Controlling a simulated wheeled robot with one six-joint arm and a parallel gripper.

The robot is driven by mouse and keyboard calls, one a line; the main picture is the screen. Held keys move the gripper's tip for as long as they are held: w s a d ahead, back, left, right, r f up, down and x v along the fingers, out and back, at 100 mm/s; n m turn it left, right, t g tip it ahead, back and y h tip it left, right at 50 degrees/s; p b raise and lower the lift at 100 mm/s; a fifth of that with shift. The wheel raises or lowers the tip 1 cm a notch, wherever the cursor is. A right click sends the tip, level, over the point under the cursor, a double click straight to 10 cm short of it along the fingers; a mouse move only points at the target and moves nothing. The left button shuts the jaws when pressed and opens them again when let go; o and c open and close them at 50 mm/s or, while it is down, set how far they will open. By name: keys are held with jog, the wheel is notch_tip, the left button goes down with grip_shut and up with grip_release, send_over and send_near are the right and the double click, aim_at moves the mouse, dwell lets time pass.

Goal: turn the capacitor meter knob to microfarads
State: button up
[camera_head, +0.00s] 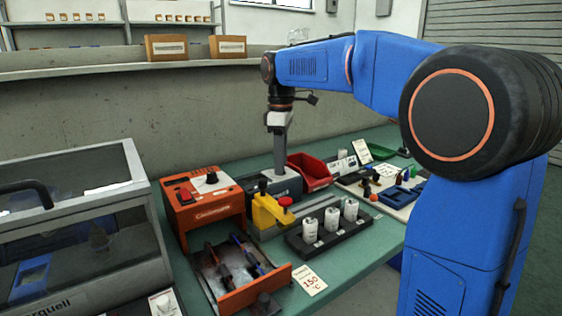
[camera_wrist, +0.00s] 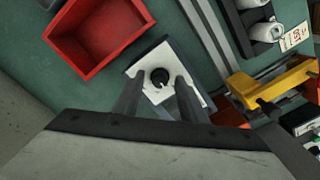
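The capacitor meter appears to be the small dark box with a pale top (camera_head: 289,186) under my gripper (camera_head: 280,172). In the wrist view its white top face (camera_wrist: 148,66) carries a round black knob (camera_wrist: 160,77) with a small light mark near its lower edge. The two fingers of my gripper (camera_wrist: 159,84) point down at the face, one on each side of the knob, with gaps visible between. The gripper looks open; I cannot tell whether the fingertips reach down to the knob's height. In the head view the fingers hide the knob. The scale markings are too small to read.
A red bin (camera_head: 311,173) stands close beside the meter. A yellow clamp (camera_head: 268,212) with a red knob sits in front of it. An orange unit (camera_head: 203,200) with its own knob stands to the left. White cylinders on a black block (camera_head: 325,240) stand in front.

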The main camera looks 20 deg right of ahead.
jog(key=shift+f, duration=0.2)
grip_shut()
